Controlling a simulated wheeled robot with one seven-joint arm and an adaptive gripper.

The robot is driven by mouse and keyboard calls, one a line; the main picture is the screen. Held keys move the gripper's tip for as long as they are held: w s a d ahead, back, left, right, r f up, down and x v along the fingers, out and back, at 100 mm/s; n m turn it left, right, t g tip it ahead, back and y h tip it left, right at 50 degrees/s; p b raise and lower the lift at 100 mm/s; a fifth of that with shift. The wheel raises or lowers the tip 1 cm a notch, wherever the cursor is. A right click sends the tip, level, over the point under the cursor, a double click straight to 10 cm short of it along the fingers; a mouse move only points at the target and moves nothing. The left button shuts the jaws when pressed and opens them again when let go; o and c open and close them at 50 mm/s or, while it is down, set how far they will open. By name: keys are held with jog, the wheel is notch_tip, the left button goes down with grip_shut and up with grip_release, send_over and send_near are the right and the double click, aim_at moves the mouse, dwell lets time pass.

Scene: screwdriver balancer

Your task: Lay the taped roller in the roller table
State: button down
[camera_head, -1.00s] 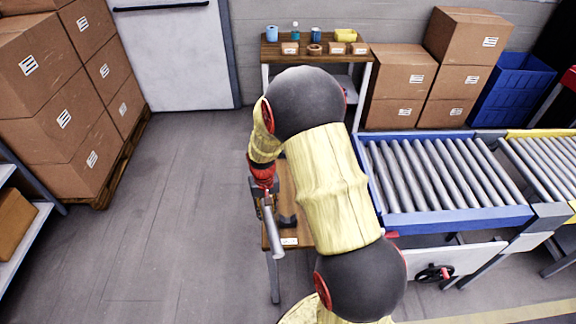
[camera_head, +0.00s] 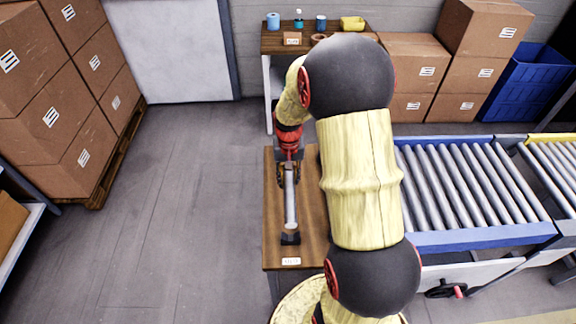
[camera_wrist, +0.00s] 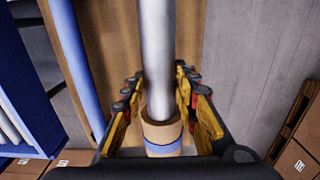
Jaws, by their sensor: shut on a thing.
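My gripper (camera_head: 289,178) is shut on a grey metal roller (camera_head: 291,205) over the wooden bench (camera_head: 276,251). The roller runs lengthwise along the bench, its lower end at a black block (camera_head: 290,239); I cannot tell whether it rests there. In the wrist view the roller (camera_wrist: 156,55) lies between the two yellow fingers (camera_wrist: 160,100), and its near end has a tan wrap (camera_wrist: 161,131) with a blue band. The blue-framed roller table (camera_head: 480,237) stands to the right, with several grey rollers. My arm hides its left part, so any empty slot there is not visible.
A back shelf (camera_head: 285,41) holds a blue roll, bottles and a yellow bin. Cardboard boxes (camera_head: 75,110) on a pallet stand left, more boxes (camera_head: 470,80) and a blue crate (camera_head: 522,85) at the back right. The floor (camera_head: 190,200) left of the bench is clear.

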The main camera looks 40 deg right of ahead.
jog(key=shift+w+d, duration=0.2)
jog(key=shift+w, duration=0.1)
jog(key=shift+f+b, duration=3.3)
jog(key=shift+f, duration=1.65)
jog(key=c, duration=1.3)
grip_release()
jog(key=shift+c, duration=0.2)
jog(key=shift+o, duration=0.2)
notch_tip(320, 180, up, 12)
jog(key=shift+f, duration=0.1)
